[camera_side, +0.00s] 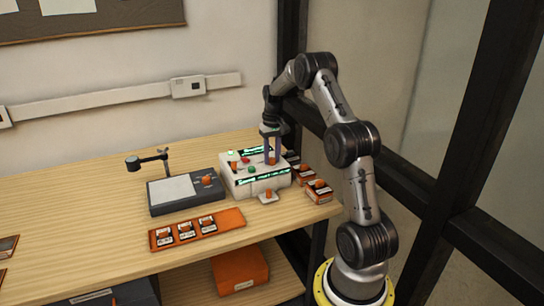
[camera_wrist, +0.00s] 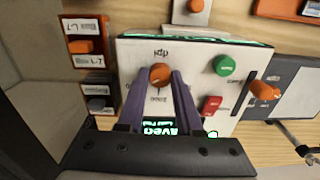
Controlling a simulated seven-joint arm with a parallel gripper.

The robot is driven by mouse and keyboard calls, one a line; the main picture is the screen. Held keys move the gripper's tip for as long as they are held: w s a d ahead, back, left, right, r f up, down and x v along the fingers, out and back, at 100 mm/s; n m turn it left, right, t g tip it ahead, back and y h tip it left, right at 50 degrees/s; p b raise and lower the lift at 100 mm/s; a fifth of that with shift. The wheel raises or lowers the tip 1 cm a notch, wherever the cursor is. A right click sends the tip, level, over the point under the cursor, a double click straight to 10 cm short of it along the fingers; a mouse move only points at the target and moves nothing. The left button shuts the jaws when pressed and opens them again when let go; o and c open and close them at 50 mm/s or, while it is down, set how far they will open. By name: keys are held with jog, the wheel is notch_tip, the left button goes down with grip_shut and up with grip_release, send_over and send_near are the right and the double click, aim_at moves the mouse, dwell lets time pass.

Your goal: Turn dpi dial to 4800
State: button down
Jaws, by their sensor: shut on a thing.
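The dpi dial is an orange round knob (camera_wrist: 159,73) on the top of a white control box (camera_wrist: 135,52), with small labels around it that are too small to read surely. In the side view the white control box (camera_side: 232,186) stands near the table's right end. My gripper (camera_side: 271,158) points straight down over it. In the wrist view its two purple fingers (camera_wrist: 162,75) are shut on the dial, one on each side. The dial's pointer mark and its setting cannot be made out.
The box also carries a green button (camera_wrist: 225,65), a red switch (camera_wrist: 210,104) and lit green displays (camera_wrist: 165,128). A dark scanner unit (camera_side: 186,209) with an orange knob stands to the left. An orange tray (camera_side: 226,219) with small boxes lies in front. Labelled boxes (camera_side: 319,195) sit to the right.

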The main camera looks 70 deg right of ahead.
aim_at(273, 159)
jog(key=shift+w+r, duration=0.1)
dwell(0.3)
jog(key=c, duration=0.6)
grip_release()
notch_tip(273, 159, up, 14)
jog(key=shift+d+f, duration=0.1)
